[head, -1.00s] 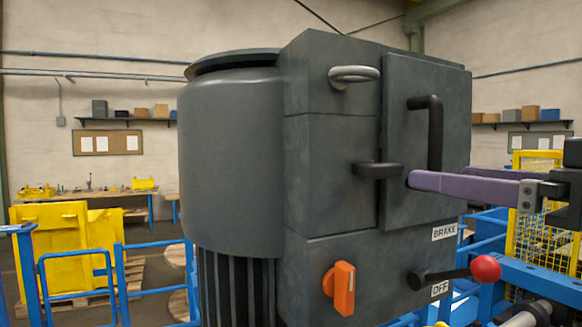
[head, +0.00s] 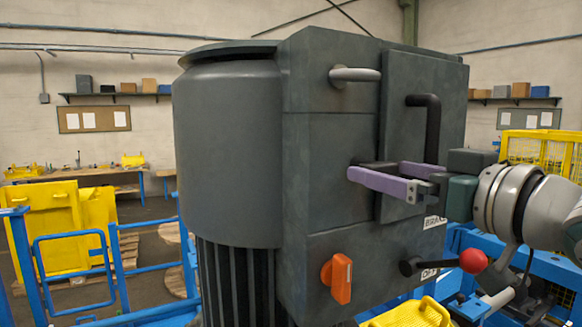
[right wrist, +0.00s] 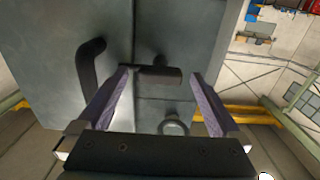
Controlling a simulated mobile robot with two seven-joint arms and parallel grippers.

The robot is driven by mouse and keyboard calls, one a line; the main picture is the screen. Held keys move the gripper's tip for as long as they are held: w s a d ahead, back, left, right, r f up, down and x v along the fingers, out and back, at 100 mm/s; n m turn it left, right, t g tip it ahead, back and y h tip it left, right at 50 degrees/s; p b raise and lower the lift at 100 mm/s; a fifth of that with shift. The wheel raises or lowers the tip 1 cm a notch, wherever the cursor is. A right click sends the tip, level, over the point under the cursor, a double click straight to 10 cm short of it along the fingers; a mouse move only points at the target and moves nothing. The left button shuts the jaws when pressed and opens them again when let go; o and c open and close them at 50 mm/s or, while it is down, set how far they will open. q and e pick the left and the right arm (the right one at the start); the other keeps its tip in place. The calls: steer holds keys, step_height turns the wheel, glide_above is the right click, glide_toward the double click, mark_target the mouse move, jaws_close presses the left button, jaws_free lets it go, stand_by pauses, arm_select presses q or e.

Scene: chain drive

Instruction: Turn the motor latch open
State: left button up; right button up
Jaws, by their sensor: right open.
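The motor latch (head: 371,165) is a short black bar lying horizontal across the seam between the housing and the door panel (head: 405,85) of the grey motor unit (head: 322,150). The panel lies flat against the housing. My right gripper (head: 376,169) is open, with its purple fingers reaching in from the right around the latch; the near finger partly hides it. My left gripper is out of view.
Below are an orange switch (head: 341,278) and a red-knobbed brake lever (head: 472,261). Blue rails (head: 150,265) stand at left.

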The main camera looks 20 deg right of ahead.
steer(key=c, duration=1.4)
steer(key=shift+n, duration=0.5)
steer(key=n, duration=0.8)
steer(key=shift+n, duration=0.3)
steer(key=n, duration=0.4)
steer(key=shift+n, duration=2.4)
steer(key=o, duration=1.4)
